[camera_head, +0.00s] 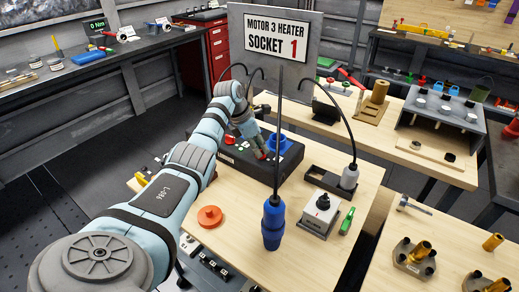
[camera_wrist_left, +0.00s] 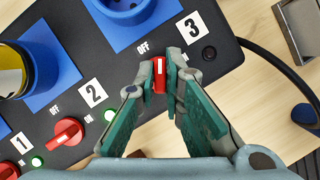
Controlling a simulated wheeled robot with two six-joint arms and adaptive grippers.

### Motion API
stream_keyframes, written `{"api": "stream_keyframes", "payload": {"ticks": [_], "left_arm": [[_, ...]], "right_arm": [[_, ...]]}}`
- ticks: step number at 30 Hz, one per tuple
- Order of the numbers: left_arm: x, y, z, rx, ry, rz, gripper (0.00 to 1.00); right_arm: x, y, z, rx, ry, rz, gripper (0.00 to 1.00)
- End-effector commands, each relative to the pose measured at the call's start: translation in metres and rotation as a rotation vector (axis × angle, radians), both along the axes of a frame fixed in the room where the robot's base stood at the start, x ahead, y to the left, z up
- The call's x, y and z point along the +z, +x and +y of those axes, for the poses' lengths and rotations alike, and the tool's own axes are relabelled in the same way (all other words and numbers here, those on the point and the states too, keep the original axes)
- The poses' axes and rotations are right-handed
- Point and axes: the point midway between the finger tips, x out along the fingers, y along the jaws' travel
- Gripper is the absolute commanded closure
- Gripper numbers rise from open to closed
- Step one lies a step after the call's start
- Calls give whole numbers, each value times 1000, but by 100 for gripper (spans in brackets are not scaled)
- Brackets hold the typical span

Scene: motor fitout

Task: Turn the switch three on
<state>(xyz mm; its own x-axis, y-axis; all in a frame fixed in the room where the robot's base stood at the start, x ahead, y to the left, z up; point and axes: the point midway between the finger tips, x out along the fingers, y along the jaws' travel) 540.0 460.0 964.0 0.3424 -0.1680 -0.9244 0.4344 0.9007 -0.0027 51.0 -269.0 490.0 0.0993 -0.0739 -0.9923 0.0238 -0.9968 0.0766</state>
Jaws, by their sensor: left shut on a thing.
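The black control box (camera_head: 240,165) stands on the wooden table in the head view. My left gripper (camera_head: 263,150) reaches down to its right part. In the left wrist view, the red knob of switch three (camera_wrist_left: 159,73) sits between the fingertips of my left gripper (camera_wrist_left: 160,75), which are closed on it. The knob's white line runs roughly upright in that picture, near an OFF mark. The round lamp (camera_wrist_left: 209,53) beside the number 3 label (camera_wrist_left: 192,27) is dark. My right gripper is not in view.
Switch two (camera_wrist_left: 66,131) is turned aslant, with a lit green lamp (camera_wrist_left: 110,116) nearby. Blue sockets (camera_wrist_left: 125,8) line the box. A hanging blue plug (camera_head: 273,222), a sign (camera_head: 275,45), an orange disc (camera_head: 210,216) and a grey box (camera_head: 319,214) are close by.

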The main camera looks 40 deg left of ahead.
Motion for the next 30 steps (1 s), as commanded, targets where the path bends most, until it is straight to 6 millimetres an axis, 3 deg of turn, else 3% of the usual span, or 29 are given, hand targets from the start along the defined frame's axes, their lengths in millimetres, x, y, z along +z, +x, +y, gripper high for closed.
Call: {"api": "stream_keyframes", "payload": {"ticks": [10,27,28,30], "left_arm": [[-1,1,2,-181,2,-5,100],[1,1,2,-225,3,-3,100],[1,1,2,-225,3,-3,89],[1,1,2,-225,3,-3,78]], "right_arm": [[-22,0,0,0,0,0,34],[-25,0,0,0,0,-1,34],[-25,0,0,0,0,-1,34],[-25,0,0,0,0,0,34]]}}
